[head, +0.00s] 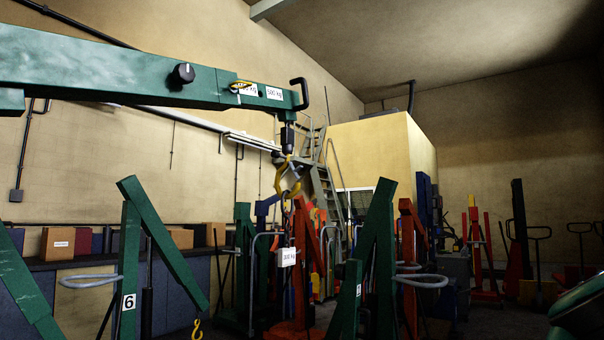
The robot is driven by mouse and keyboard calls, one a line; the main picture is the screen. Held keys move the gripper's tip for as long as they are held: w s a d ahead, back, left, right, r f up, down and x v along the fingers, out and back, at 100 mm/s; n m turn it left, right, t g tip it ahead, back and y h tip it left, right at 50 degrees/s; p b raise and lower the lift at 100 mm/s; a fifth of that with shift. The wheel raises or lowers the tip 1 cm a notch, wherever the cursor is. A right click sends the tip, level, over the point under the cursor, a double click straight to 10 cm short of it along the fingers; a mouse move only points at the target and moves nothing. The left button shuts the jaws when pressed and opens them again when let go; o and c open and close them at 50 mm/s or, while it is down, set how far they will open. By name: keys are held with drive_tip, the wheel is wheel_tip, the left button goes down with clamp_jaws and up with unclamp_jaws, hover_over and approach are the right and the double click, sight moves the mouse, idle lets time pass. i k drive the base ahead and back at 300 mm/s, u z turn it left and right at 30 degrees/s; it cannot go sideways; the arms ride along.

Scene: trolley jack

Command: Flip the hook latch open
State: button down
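A yellow hook (289,180) hangs below the end of a green crane boom (120,75), on a dark swivel (287,138). The hook is small in the head view, and I cannot make out its latch or tell whether it is open or shut. Nothing touches the hook. A second small yellow hook (197,328) hangs low at the bottom left. My gripper is not in view. A dark rounded shape cuts into the lower right corner, and I cannot tell what it is.
Green crane frames (129,260) stand in front at left and centre. Red lifting frames (303,260) stand behind the yellow hook. A metal stair (325,190) rises beside a yellow block (370,150). Boxes (58,243) line a counter at left. Open air surrounds the hanging hook.

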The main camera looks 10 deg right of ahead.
sight(294, 171)
drive_tip(key=k, duration=0.5)
drive_tip(key=z, duration=0.6)
drive_tip(key=i, duration=0.75)
drive_tip(key=z, duration=0.6)
drive_tip(key=i, duration=1.7)
drive_tip(key=u, duration=1.35)
drive_tip(key=i, duration=0.65)
drive_tip(key=u, duration=0.75)
